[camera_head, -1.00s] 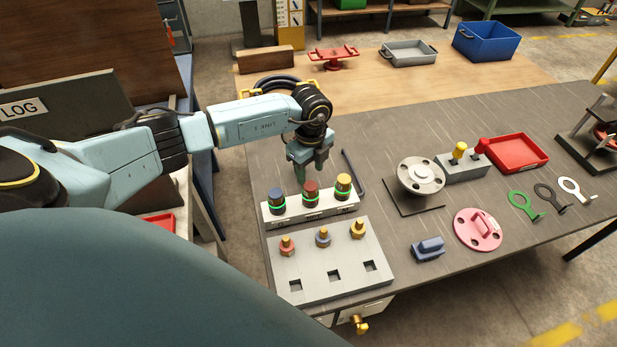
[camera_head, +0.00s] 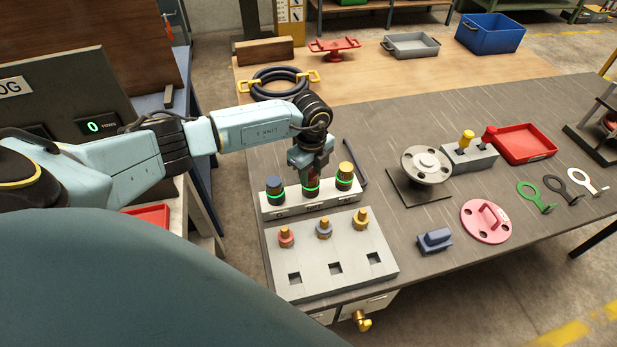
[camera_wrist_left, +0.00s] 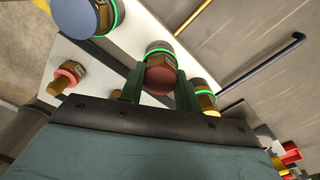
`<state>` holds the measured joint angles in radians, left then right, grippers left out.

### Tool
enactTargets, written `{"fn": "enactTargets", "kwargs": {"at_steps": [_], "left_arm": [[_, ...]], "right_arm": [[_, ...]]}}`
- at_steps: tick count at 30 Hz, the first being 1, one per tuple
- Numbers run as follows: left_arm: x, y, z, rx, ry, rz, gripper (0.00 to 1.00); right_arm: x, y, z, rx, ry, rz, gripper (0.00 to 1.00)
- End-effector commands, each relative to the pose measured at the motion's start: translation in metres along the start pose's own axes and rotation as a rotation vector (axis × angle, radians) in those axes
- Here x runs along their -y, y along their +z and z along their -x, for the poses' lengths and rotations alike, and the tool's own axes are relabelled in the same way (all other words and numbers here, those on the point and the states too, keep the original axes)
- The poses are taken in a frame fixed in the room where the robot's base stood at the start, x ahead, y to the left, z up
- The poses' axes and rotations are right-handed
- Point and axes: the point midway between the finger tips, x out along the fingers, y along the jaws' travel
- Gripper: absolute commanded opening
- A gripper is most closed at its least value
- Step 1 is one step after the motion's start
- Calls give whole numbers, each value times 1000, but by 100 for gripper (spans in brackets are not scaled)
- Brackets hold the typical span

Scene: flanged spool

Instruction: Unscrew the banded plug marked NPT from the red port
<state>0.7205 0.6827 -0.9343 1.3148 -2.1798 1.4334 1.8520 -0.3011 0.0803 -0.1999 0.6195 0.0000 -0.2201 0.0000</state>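A white block (camera_head: 328,205) holds three dark ports with green rings, topped blue (camera_head: 274,184), red (camera_head: 311,180) and yellow (camera_head: 346,172). My left gripper (camera_head: 311,178) points down over the middle, red-topped one, mostly hiding it. In the left wrist view the red top (camera_wrist_left: 161,79) and a brass hex part lie between the two green fingers (camera_wrist_left: 159,88). The fingers are close on both sides; I cannot tell whether they touch. Lettering is too small to read. Three brass plugs with coloured bands stand on a grey plate: red (camera_head: 286,237), grey-blue (camera_head: 324,229), yellow (camera_head: 361,220). My right gripper is out of view.
The grey plate (camera_head: 315,283) has several square holes. A dark bent bar (camera_head: 354,165) lies right of the white block. A flanged spool (camera_head: 426,165), pink disc (camera_head: 486,221), blue block (camera_head: 434,240) and red tray (camera_head: 525,144) stand farther right. Some tabletop between is clear.

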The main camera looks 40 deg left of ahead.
Motion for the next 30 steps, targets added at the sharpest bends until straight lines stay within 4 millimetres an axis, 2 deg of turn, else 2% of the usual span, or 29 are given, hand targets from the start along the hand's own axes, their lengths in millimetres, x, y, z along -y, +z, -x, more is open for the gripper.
{"fn": "enactTargets", "kwargs": {"at_steps": [1, 4, 8, 24, 30], "left_arm": [[0, 0, 0, 0, 0, 0, 17], [0, 0, 0, 0, 0, 0, 5], [0, 0, 2, -1, 0, 41, 5], [0, -1, 6, -1, 2, 841, 5], [0, 0, 1, -1, -1, 1031, 5]], "right_arm": [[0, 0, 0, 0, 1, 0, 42], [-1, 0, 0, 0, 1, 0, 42], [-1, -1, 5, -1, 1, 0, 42], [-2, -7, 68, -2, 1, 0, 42], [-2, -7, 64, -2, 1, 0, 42]]}}
